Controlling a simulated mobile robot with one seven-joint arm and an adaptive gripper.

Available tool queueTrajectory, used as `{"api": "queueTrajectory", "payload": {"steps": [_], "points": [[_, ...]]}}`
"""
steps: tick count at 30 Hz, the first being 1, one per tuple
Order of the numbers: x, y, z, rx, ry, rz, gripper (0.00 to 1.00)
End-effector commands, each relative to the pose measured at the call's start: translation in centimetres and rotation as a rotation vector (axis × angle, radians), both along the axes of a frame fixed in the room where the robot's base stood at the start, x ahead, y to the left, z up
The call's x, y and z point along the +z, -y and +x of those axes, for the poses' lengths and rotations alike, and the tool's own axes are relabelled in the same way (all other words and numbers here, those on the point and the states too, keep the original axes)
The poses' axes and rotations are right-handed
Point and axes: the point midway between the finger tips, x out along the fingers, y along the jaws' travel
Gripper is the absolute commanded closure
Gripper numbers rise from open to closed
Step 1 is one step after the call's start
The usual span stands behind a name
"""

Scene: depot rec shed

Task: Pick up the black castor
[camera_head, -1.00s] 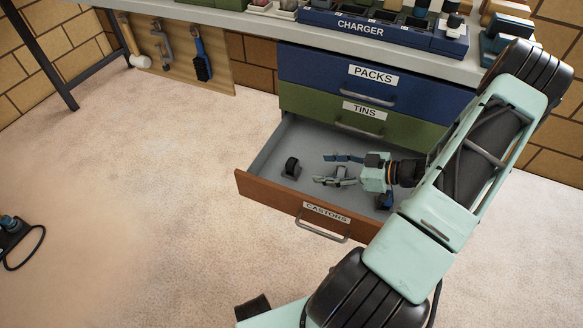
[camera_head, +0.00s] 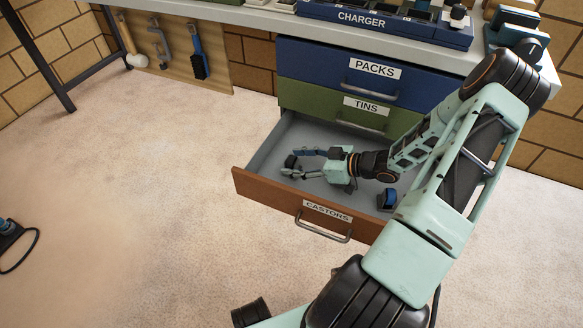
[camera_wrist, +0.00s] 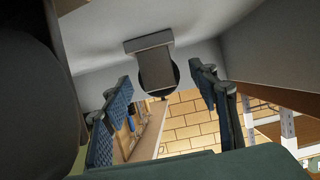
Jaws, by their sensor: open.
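The black castor (camera_head: 290,162) stands in the left part of the open drawer marked CASTORS (camera_head: 268,189). My gripper (camera_head: 293,164) is low inside the drawer, with its fingers open and pointing left at the castor. In the wrist view the black castor (camera_wrist: 156,72) shows straight ahead, its wheel and flat plate between the two spread fingers (camera_wrist: 163,80). A gap shows on each side of it, and I see no finger touching it. The fingers partly hide the castor in the head view.
A blue castor (camera_head: 386,200) stands in the drawer's right part, below my forearm. The drawer walls are close around my gripper. The TINS drawer (camera_head: 345,115) and PACKS drawer (camera_head: 330,75) above are shut. The charger (camera_head: 400,27) stands on the worktop.

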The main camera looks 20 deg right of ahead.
Motion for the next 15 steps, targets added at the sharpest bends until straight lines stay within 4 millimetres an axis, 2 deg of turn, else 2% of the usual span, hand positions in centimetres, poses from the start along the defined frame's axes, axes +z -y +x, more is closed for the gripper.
{"api": "queueTrajectory", "payload": {"steps": [2, 15], "points": [[0.03, 0.01, -0.01, 0.000, 0.000, 0.000, 0.46], [0.01, 0.04, -0.04, 0.000, -0.001, -0.001, 0.93]]}}
